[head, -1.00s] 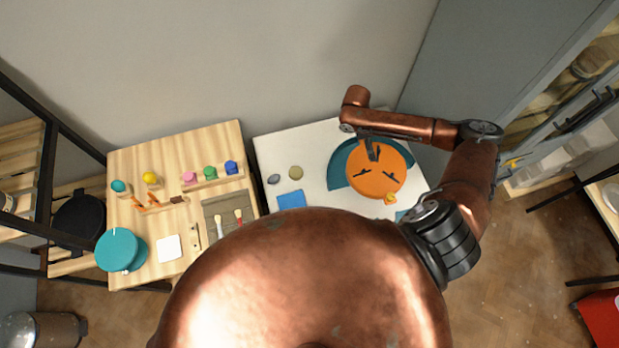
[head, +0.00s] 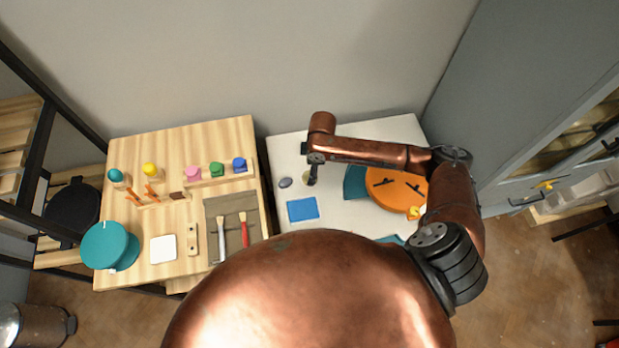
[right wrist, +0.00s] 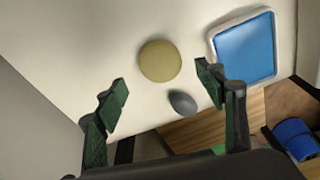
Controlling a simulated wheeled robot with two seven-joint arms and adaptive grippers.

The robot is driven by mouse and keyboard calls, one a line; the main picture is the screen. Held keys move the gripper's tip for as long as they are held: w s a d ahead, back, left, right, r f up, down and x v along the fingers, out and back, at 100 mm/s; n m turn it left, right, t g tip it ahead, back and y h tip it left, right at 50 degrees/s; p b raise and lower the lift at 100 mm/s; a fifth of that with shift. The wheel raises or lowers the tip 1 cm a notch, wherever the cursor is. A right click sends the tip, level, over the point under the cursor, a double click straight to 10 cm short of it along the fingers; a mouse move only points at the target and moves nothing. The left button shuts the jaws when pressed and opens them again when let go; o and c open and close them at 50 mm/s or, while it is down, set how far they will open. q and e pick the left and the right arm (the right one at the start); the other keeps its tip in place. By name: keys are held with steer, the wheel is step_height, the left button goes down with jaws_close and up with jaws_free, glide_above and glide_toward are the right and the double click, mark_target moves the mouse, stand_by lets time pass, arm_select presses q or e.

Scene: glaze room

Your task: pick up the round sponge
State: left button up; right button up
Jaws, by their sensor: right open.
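The round sponge (right wrist: 160,61) is a pale olive-yellow disc lying flat on the white tabletop. In the right wrist view it is beyond and between the two fingertips, apart from them. In the head view the sponge (head: 306,178) is partly hidden by my right gripper (head: 312,177), which is over it. In the right wrist view my right gripper (right wrist: 160,80) is open, with dark green fingers spread and nothing between them. My left gripper is not in view.
A grey oval piece (right wrist: 183,103) lies close to the sponge. A blue rectangle with a pale rim (right wrist: 245,49) lies nearby. An orange disc (head: 397,187) is right on the white table (head: 345,213). A wooden table (head: 180,211) with tools stands left.

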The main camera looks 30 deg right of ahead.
step_height(320, 180, down, 4)
steer(key=shift+a+f+b, duration=0.1)
steer(key=shift+f+b, duration=0.1)
steer(key=shift+b, duration=0.15)
steer(key=shift+r, duration=0.1)
steer(key=c, duration=1)
steer(key=shift+r, duration=0.45)
step_height(320, 180, up, 2)
steer(key=shift+r+p, duration=0.15)
steer(key=shift+p, duration=0.25)
steer(key=shift+s+a+r+p, duration=0.4)
steer(key=shift+s+a+r, duration=0.3)
steer(key=shift+s+r, duration=1.25)
steer(key=shift+s+a+r+p, duration=0.55)
steer(key=shift+s+r, duration=0.75)
steer(key=shift+s, duration=1.25)
steer(key=shift+s+a+r+p, duration=0.3)
steer(key=shift+s+a+r, duration=0.5)
steer(key=shift+s+r, duration=1.15)
steer(key=shift+s+f, duration=0.3)
